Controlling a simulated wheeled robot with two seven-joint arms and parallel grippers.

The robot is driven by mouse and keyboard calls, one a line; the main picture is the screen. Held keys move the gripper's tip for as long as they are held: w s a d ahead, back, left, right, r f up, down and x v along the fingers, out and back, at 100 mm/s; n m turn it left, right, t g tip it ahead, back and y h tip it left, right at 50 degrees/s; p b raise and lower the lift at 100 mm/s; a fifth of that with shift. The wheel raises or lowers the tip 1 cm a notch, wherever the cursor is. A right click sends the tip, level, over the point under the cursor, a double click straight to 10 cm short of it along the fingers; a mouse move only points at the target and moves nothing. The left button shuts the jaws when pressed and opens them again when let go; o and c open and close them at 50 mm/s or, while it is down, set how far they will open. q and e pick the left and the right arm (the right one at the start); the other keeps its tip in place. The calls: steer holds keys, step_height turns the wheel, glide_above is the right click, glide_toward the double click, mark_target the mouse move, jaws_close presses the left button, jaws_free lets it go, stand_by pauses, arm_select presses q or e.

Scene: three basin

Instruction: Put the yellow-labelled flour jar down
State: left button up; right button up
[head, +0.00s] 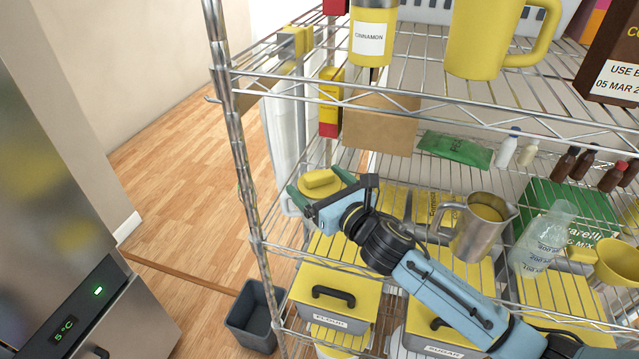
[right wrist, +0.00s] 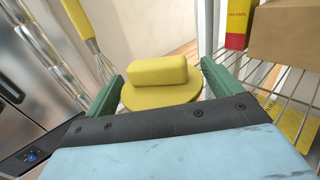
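The jar's yellow lid with its thick block-shaped knob (head: 320,181) shows at the left end of the wire rack in the head view. It also shows in the right wrist view (right wrist: 158,72). My right gripper (head: 321,190) has its green fingers on either side of the lid, close against its edges, and appears shut on the jar. The jar's body and label are hidden under the lid and gripper, so I cannot tell whether its base touches a shelf. My left gripper is not in view.
The wire rack (head: 241,170) has a post just left of my gripper. A cardboard box (head: 380,125) and a yellow-red box (head: 330,103) stand behind. A metal pitcher (head: 480,228) stands to the right. A flour bin (head: 335,300) sits below; a grey bin (head: 254,315) is on the floor.

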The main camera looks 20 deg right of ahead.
steer(key=shift+o, duration=0.6)
steer(key=shift+s+r, duration=0.1)
steer(key=shift+r, duration=0.1)
steer(key=b+v, duration=0.1)
steer(key=v, duration=1.1)
steer(key=shift+b, duration=0.3)
